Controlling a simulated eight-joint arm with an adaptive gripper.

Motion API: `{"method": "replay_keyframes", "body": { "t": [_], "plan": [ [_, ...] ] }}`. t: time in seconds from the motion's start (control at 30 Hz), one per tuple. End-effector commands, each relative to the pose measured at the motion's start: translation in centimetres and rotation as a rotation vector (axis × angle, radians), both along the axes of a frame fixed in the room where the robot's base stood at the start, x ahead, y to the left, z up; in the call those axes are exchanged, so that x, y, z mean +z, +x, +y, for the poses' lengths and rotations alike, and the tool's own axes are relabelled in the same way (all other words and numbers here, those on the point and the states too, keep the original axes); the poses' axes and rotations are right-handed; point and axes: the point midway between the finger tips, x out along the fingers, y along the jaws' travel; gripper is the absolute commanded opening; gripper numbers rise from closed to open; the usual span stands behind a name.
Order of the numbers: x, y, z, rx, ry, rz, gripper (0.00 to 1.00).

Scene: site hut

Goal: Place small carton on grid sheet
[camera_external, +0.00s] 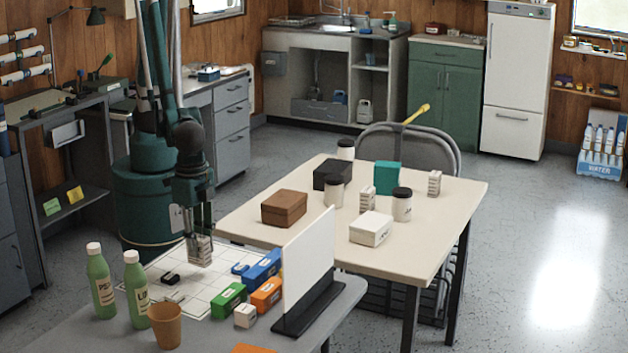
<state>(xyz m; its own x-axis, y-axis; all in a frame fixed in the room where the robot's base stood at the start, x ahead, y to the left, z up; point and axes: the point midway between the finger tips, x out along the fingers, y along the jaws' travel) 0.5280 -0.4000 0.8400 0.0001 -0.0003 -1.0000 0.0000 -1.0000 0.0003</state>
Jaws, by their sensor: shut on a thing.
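My gripper (198,230) points down and is shut on a small carton (200,252), a white box with dark print. The carton is upright over the far part of the grid sheet (203,300), a white sheet with thin dark lines on the grey near table. I cannot tell whether the carton's base touches the sheet or is just above it. The gripper's fingers partly hide the carton's top.
Green (228,299), blue (262,268) and orange (266,294) boxes stand right of the carton, before a white upright panel (308,262). Two green bottles (136,290) and a brown cup (166,325) stand at the near left. A small black object (170,278) lies on the sheet.

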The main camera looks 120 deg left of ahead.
Motion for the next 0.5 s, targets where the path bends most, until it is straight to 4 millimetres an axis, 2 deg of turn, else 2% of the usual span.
{"method": "replay_keyframes", "body": {
  "t": [0.3,0.5],
  "plan": [
    [-3.1,0.0,0.0,0.0,0.0,0.0,0.11],
    [-3.5,0.0,0.0,0.0,0.0,0.0,0.11]
  ]
}}
